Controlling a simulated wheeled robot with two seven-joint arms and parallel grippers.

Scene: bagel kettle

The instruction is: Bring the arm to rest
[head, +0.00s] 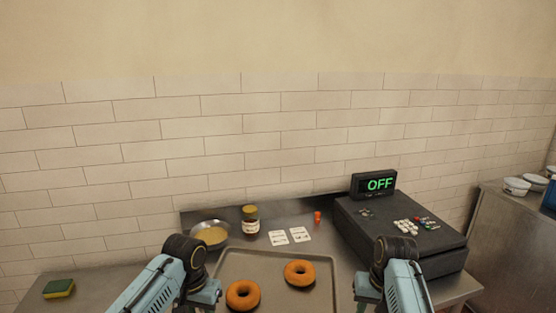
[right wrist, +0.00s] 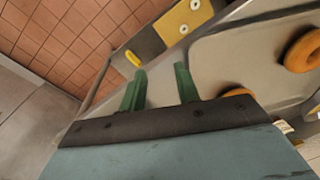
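My right arm (head: 397,275) comes up from the bottom of the head view; its gripper is below that frame. In the right wrist view my right gripper (right wrist: 160,85) has two green fingers set apart with nothing between them. It is near the edge of the metal tray. My left arm (head: 172,278) stands at the bottom left of the head view, and its fingers do not show. Two bagels lie on the tray (head: 255,262): a front left bagel (head: 242,283) and a back right bagel (head: 299,262).
A black register (head: 400,235) with an OFF display (head: 379,184) stands right. A bowl (head: 210,226), a jar (head: 251,212), white cards (head: 278,238) and a small orange item (head: 317,217) sit behind the tray. A sponge (head: 58,289) lies far left. A tiled floor (right wrist: 75,30) shows beside the counter.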

